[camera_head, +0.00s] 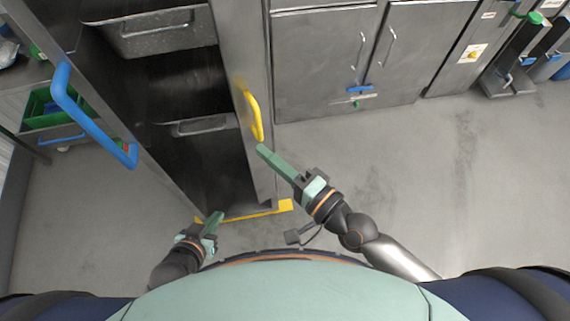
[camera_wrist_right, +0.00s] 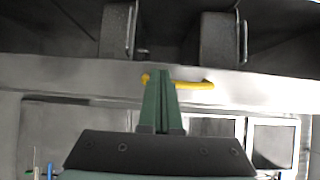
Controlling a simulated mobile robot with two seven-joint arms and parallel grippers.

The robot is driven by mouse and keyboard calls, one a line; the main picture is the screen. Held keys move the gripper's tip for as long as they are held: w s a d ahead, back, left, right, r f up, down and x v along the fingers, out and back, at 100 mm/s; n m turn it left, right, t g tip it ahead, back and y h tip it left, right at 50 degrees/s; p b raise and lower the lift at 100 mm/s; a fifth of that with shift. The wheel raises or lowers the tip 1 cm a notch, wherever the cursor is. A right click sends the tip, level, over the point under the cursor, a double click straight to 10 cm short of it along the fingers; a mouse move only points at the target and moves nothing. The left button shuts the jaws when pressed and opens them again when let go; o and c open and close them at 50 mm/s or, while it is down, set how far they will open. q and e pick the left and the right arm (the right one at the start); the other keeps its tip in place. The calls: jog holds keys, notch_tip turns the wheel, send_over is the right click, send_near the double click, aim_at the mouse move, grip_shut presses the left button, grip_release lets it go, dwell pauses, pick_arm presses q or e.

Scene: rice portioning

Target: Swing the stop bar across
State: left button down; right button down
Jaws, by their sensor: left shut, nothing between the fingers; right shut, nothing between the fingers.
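A yellow bar (camera_head: 254,116) is on the metal post at the right side of the open cabinet, and it also shows in the right wrist view (camera_wrist_right: 195,84). A yellow strip (camera_head: 250,215) runs along the cabinet's foot. I cannot tell which of the two is the stop bar. My right gripper (camera_head: 262,150) is shut and empty, its tips at the lower end of the yellow bar; contact cannot be told. In the right wrist view its green fingers (camera_wrist_right: 159,75) overlap the bar. My left gripper (camera_head: 215,217) is shut and empty, low by the cabinet's foot.
The cabinet's open door with a blue handle (camera_head: 90,115) stands at the left. Grey bins (camera_head: 158,32) sit on the cabinet's shelves. A green crate (camera_head: 52,106) is further left. Closed metal cabinets (camera_head: 325,60) line the back, and the floor (camera_head: 410,170) at right is clear.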

jog(key=shift+v, duration=2.05)
